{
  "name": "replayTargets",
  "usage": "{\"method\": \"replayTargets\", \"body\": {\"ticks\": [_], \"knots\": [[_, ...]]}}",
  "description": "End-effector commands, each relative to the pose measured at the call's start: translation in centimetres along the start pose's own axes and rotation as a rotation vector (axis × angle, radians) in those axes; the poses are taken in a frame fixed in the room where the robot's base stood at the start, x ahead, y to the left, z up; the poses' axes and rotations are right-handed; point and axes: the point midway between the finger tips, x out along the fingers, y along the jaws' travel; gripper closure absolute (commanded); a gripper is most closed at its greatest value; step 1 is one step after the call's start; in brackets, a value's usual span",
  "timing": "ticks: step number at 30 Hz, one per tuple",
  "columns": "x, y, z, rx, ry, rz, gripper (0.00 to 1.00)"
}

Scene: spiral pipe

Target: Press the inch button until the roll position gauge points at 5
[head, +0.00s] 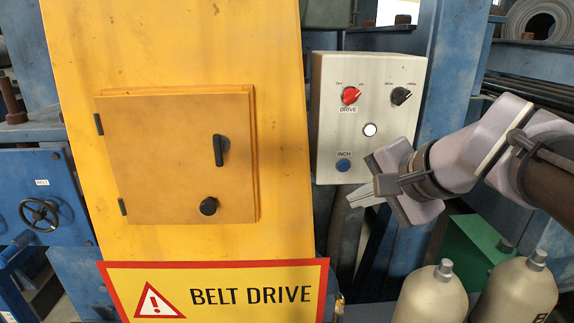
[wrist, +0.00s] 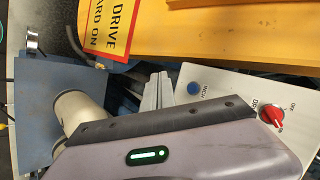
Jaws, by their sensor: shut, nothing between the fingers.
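The blue inch button (head: 343,165) is at the lower left of a pale grey control box (head: 372,98), under an INCH label. It also shows in the wrist view (wrist: 195,88). My gripper (head: 350,201) is shut and empty, its tips just below the button in the head view and apart from it in the picture. In the wrist view my gripper (wrist: 158,78) points up, left of the button. I cannot tell how far the tips are from the panel. No roll position gauge is recognisable in either view.
The box also carries a red DRIVE knob (head: 350,96), a black selector (head: 400,96) and a white round light or button (head: 370,130). A yellow cabinet (head: 275,60) stands left, with a BELT DRIVE sign (head: 230,290). Pale cylinders (head: 432,295) stand below my arm.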

Motion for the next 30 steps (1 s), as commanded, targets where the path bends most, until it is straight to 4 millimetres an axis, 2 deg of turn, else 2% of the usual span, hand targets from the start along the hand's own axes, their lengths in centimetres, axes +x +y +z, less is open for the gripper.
{"method": "replayTargets", "body": {"ticks": [7,21,30], "knots": [[0.8,-0.7,-0.7,0.002,-0.001,0.001,1.00],[5.3,-4.0,-3.9,0.002,0.000,0.001,1.00],[6.2,-4.5,-4.5,0.001,0.001,0.000,1.00]]}}
